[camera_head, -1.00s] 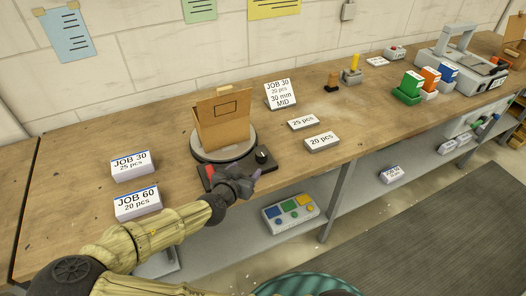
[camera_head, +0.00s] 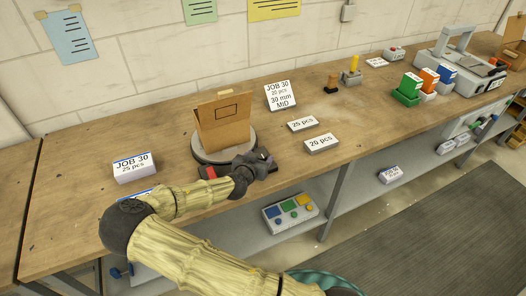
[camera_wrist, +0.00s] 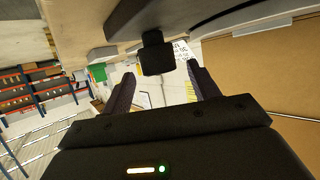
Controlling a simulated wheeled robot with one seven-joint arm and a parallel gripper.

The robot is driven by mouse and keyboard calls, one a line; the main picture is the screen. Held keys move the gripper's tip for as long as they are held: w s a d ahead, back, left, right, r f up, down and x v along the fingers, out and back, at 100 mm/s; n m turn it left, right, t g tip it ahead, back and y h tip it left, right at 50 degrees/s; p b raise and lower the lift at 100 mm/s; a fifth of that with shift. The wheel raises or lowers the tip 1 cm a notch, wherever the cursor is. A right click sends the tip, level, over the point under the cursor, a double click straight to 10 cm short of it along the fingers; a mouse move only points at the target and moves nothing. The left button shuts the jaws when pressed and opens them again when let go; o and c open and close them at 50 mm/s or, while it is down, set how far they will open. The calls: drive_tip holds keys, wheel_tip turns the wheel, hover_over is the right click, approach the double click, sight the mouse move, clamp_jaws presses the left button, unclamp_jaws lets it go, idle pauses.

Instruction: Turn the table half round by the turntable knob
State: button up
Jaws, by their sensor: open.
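The turntable (camera_head: 207,157) is a round grey plate on a dark base, and a brown folded card (camera_head: 224,121) stands on it. In the wrist view the plate's curved edge (camera_wrist: 240,14) is at the upper right. The turntable knob (camera_wrist: 156,55) is a dark block, seen between and just beyond my fingertips. My gripper (camera_head: 269,162) is over the base's front right corner and hides the knob in the head view. In the wrist view my gripper (camera_wrist: 161,69) has its fingers apart on either side of the knob, holding nothing; contact cannot be told.
A JOB 30 stack (camera_head: 134,166) stands left of the turntable. My arm mostly covers the JOB 60 stack. Cards marked 25 pcs (camera_head: 303,124) and 20 pcs (camera_head: 321,142) lie to the right. A JOB 30 sign (camera_head: 281,95) stands behind them. A button panel (camera_head: 290,212) is on the shelf below.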

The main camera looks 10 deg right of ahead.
sight(261, 155)
drive_tip(key=x, duration=0.5)
drive_tip(key=shift+p, duration=0.4)
drive_tip(key=shift+c, duration=0.4)
drive_tip(key=c, duration=0.9)
